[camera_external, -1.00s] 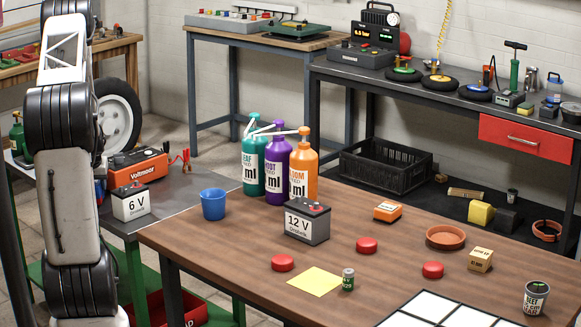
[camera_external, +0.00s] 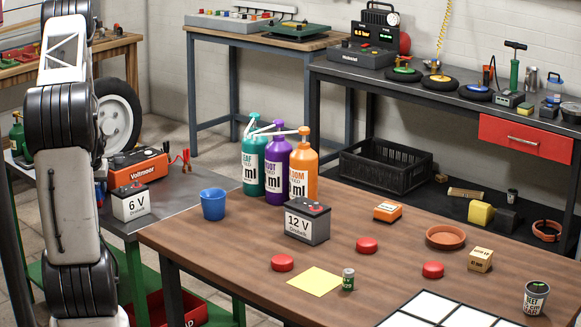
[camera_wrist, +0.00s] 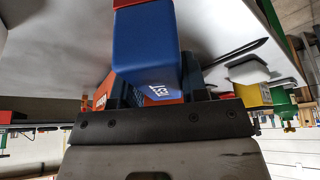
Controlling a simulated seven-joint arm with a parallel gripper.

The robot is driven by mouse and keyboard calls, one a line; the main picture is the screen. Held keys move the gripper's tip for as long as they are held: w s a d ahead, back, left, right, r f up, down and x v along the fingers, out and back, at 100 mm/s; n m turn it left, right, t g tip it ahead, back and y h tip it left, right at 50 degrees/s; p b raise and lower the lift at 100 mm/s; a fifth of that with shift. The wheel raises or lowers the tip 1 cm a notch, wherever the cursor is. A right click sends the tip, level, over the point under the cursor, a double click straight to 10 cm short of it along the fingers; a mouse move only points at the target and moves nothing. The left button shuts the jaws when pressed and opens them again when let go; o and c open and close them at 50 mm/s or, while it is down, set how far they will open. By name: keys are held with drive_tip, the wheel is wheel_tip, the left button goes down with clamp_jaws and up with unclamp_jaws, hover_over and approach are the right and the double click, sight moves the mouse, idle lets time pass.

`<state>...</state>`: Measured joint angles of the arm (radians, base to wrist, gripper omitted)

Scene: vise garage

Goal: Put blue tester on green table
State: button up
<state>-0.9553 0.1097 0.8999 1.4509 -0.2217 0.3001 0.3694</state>
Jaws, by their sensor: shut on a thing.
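In the wrist view a blue box with a red end and white letters ending in "EST", the blue tester (camera_wrist: 148,48), sits between the dark fingers of my gripper (camera_wrist: 157,88). My gripper is shut on it. A pale grey surface lies beside the tester; I cannot tell whether they touch. A green-legged table with a grey top (camera_external: 190,190) stands at the left, partly behind my arm.
On the green-legged table stand a 6 V battery (camera_external: 130,203) and an orange Voltmeer unit (camera_external: 138,168). The brown table (camera_external: 215,250) holds a blue cup (camera_external: 213,204), a 12 V battery (camera_external: 307,222) and pump bottles (camera_external: 277,170). The grey top's right part is clear.

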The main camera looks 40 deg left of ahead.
drive_tip(key=shift+f, duration=0.15)
drive_tip(key=o, duration=1.2)
drive_tip(key=shift+c, duration=0.2)
drive_tip(key=shift+v, duration=3.9)
